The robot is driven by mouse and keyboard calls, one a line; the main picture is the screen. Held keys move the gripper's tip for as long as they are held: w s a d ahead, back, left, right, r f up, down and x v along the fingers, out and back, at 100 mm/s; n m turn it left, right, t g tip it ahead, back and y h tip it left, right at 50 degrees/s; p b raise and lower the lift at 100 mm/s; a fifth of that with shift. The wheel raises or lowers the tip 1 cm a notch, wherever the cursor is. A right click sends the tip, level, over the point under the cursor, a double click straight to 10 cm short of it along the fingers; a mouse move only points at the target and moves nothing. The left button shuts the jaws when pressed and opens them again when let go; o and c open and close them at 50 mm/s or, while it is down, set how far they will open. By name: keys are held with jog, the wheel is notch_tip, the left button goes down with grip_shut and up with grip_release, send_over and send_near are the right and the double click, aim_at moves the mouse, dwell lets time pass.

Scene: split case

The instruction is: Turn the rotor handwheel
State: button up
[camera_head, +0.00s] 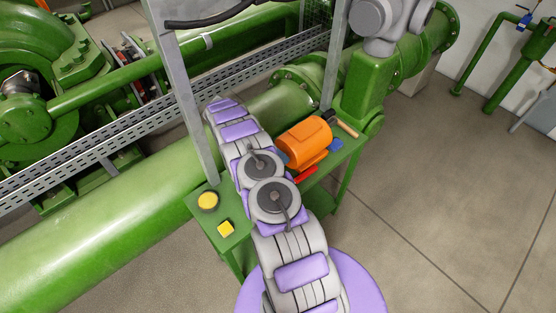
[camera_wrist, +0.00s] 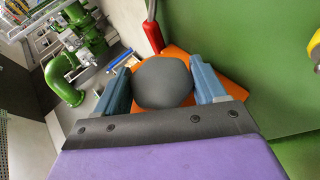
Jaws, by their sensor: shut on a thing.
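The rotor handwheel (camera_wrist: 163,88) shows in the wrist view as a dark grey, rounded, knob-like piece in front of an orange body. My gripper (camera_wrist: 160,70) has one blue-grey finger on each side of it and is shut on it. The orange casing (camera_head: 306,140) lies on a green table in the head view, just right of my arm. Its orange edges (camera_wrist: 228,88) show behind the fingers in the wrist view. In the head view my arm hides the handwheel and my gripper.
On the green table (camera_head: 226,242) are a yellow disc (camera_head: 208,201), a yellow block (camera_head: 226,228), a red piece (camera_head: 305,174) and a blue piece (camera_head: 335,145). A grey post (camera_head: 188,95) rises close to my arm's left. Large green pipes (camera_head: 110,240) run behind. Floor at right is clear.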

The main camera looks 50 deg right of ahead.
jog(key=shift+w, duration=0.15)
dwell(0.4)
jog(key=o, duration=1)
jog(key=shift+d+f, duration=0.1)
jog(key=shift+f, duration=0.05)
jog(key=shift+c, duration=0.2)
jog(key=shift+r, duration=0.2)
